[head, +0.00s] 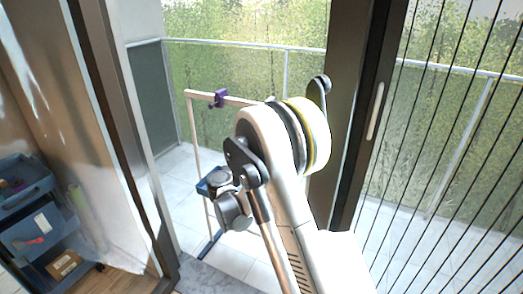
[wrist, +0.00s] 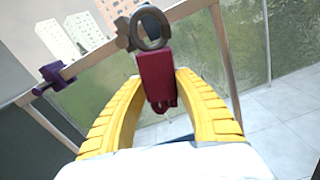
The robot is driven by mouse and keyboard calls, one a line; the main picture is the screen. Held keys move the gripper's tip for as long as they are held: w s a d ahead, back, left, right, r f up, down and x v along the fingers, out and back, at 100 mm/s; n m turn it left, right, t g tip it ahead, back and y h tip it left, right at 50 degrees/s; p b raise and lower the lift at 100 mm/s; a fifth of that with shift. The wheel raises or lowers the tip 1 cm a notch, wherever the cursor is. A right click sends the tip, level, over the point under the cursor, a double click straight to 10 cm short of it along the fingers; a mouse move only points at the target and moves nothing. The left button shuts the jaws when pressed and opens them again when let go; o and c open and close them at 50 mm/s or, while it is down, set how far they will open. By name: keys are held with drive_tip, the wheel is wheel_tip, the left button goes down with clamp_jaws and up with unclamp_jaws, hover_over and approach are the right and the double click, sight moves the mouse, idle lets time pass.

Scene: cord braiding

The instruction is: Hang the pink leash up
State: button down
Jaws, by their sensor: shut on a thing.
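In the wrist view, the two yellow fingers of my gripper (wrist: 163,80) close from both sides on a dark pink-red piece, which I take to be the pink leash (wrist: 158,72). A grey-brown ring (wrist: 152,30) shows right above this piece; I cannot tell whether it belongs to the leash. The rack's top bar (wrist: 100,66) runs behind it. A purple clamp-like fitting (wrist: 54,76) sits on that bar to the left; it also shows in the head view (head: 218,98). In the head view my arm hides my gripper and the leash.
The pale rack frame (head: 190,125) stands on the tiled balcony past the doorway, with a blue part (head: 212,182) low on it. Door frames flank the opening, the right one (head: 358,120) close to my arm. A blue drawer cart (head: 35,230) stands at left.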

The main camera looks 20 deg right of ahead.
drive_tip(key=x, duration=0.8)
idle(0.4)
drive_tip(key=c, duration=1.9)
unclamp_jaws()
drive_tip(key=shift+c, duration=0.2)
clamp_jaws()
drive_tip(key=shift+f+b, duration=0.25)
drive_tip(key=shift+b, duration=0.15)
drive_tip(key=o, duration=1.1)
unclamp_jaws()
drive_tip(key=shift+c, duration=0.2)
